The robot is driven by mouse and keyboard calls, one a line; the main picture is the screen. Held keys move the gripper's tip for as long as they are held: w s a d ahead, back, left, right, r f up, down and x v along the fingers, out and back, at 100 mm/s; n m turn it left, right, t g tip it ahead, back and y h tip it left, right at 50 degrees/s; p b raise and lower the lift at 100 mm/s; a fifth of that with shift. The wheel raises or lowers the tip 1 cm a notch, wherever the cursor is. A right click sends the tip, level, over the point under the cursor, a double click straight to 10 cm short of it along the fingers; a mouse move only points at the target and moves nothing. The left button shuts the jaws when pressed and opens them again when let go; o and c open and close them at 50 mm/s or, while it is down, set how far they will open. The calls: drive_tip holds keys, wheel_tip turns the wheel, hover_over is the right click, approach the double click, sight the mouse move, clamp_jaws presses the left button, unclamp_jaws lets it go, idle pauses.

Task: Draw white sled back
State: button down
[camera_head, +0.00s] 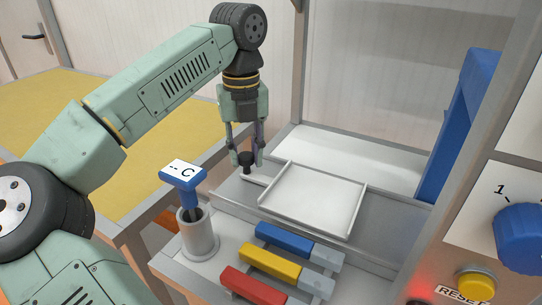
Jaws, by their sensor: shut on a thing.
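The white sled (338,189) is a shallow, pale tray with raised edges on the grey bench, right of my gripper. A short arm runs from its left side to a small dark knob (246,168). My gripper (247,160) points down with its fingers on both sides of the knob, shut on it. The exact contact of the far finger is hard to see.
A blue tool with a "C" label (181,173) stands in a grey cup (198,243) close by on the left. Blue (284,237), yellow (270,261) and red (253,284) handled bars lie in front. A blue frame (458,130) and a control panel (500,265) stand right.

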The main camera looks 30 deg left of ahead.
drive_tip(key=shift+a, duration=0.7)
drive_tip(key=shift+r, duration=0.1)
drive_tip(key=c, duration=1.2)
unclamp_jaws()
drive_tip(key=shift+a, duration=0.1)
drive_tip(key=shift+c, duration=0.2)
